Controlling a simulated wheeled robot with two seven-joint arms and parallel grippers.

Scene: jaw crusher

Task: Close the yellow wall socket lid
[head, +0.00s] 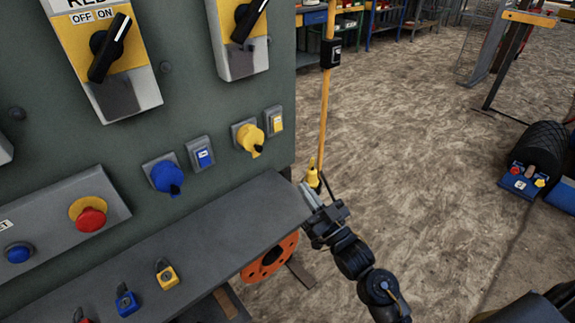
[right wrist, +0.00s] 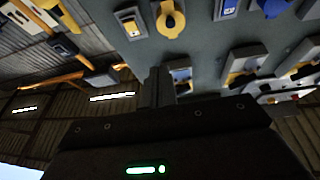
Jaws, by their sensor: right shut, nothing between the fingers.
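The yellow wall socket (head: 249,138) is on the grey-green panel, near its right edge, with a round yellow front and a small tab at its lower side. It also shows at the top of the right wrist view (right wrist: 170,20). I cannot tell how far its lid stands open. My right gripper (head: 308,196) is shut and empty, beside the right end of the grey ledge, below and right of the socket and apart from it. Its closed fingers also show in the right wrist view (right wrist: 159,88), below the socket there. My left gripper is not in view.
A yellow switch (head: 275,121) sits right of the socket; a blue switch (head: 203,157) and blue socket (head: 166,177) sit left. The grey ledge (head: 215,225) juts out below. A yellow pole (head: 325,110) stands behind my gripper.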

